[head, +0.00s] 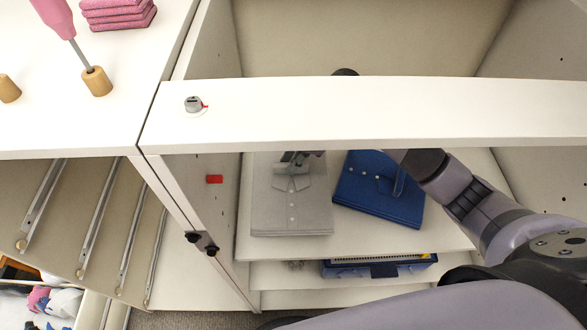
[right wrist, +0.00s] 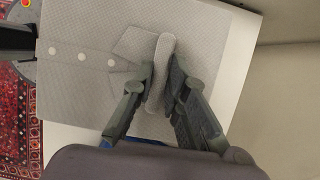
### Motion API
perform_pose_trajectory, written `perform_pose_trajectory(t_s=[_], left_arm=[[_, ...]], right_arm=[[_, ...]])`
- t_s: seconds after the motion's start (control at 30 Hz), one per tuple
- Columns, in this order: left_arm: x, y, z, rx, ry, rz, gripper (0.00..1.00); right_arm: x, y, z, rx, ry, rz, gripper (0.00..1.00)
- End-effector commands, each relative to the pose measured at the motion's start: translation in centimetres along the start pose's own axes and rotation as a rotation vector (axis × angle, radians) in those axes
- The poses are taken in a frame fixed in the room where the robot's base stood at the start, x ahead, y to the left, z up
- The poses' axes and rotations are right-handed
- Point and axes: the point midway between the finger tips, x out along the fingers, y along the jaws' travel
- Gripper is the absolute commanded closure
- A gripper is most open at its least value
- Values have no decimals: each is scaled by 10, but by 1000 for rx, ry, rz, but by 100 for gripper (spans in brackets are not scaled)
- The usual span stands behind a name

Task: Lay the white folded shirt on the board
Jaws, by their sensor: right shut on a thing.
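The white folded shirt (head: 290,205), pale with a collar and a button row, is inside the open cabinet, over a white shelf board (head: 447,228). I cannot tell whether it rests fully on the board or is held just above it. My right gripper (head: 300,157) is at the collar end, partly hidden by the cabinet's front rail. In the right wrist view the shirt (right wrist: 75,95) fills the left and middle, and my right gripper (right wrist: 158,85) is shut on a raised fold at its collar. My left gripper is not in view.
A blue folded shirt (head: 378,190) lies just right of the white one. The cabinet's white front rail (head: 370,108) crosses above, and its side wall (head: 210,200) is close on the left. A blue box (head: 378,268) sits on a lower level.

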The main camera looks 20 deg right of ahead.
Motion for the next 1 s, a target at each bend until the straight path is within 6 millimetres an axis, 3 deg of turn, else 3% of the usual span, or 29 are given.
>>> perform_pose_trajectory(t_s=[0.3, 0.63, 0.67, 1.0], left_arm=[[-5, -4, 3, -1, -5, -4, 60], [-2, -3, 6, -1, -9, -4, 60], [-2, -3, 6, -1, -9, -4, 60], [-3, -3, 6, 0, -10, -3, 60]], right_arm=[[37, 1, -15, 2, 0, 3, 100], [41, 0, -17, 0, 1, 0, 100], [41, 0, -17, 0, 1, 1, 85], [40, 0, -17, 0, 1, 1, 66]])
